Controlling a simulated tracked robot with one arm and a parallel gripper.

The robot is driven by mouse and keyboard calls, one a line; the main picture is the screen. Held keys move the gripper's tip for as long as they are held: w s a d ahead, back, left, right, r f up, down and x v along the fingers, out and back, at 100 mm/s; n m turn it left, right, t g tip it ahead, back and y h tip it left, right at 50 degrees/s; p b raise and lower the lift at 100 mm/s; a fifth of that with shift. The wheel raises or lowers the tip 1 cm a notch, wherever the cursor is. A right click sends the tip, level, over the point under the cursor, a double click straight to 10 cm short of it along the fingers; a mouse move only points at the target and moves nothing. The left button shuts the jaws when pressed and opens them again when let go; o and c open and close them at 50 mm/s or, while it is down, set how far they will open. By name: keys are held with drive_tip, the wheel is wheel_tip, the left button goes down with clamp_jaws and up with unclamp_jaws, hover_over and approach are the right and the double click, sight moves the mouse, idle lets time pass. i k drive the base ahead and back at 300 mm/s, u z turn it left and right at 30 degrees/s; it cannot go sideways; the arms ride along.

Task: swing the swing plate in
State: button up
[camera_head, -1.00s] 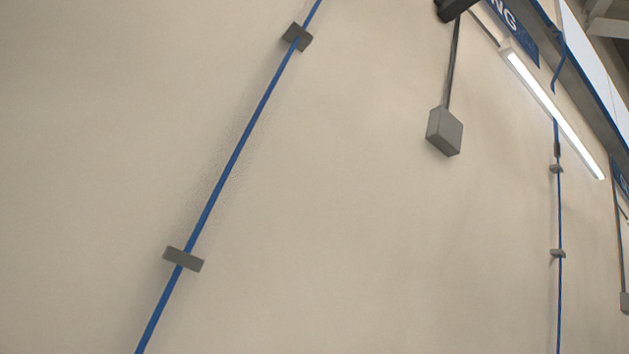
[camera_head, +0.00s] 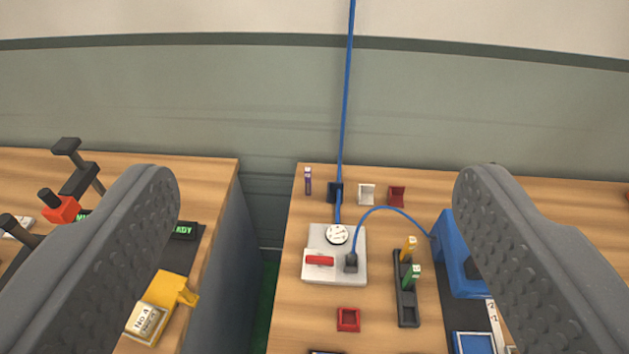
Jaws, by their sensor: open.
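My gripper (camera_head: 316,185) is open and empty, with its two grey textured fingers wide apart at the left and right of the view. No part can be told for certain as the swing plate. On the left bench stands a device with black clamp arms (camera_head: 80,178), a red block (camera_head: 60,207), and a yellow part (camera_head: 165,305) bearing a "No.4" label. The left finger hides part of this device. On the right bench a light grey panel (camera_head: 350,272) carries a round dial and a red handle (camera_head: 319,260); a blue cable runs from its plug.
A gap (camera_head: 262,260) separates the two benches. The right bench also holds a black rack (camera_head: 407,303) with yellow and green pieces, a blue machine (camera_head: 450,250) partly behind the right finger, and small red trays (camera_head: 348,319). A wall stands behind.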

sight(167, 289)
drive_tip(key=u, duration=1)
drive_tip(key=k, duration=1.25)
drive_tip(key=u, duration=0.35)
drive_tip(key=i, duration=1.75)
drive_tip(key=z, duration=0.4)
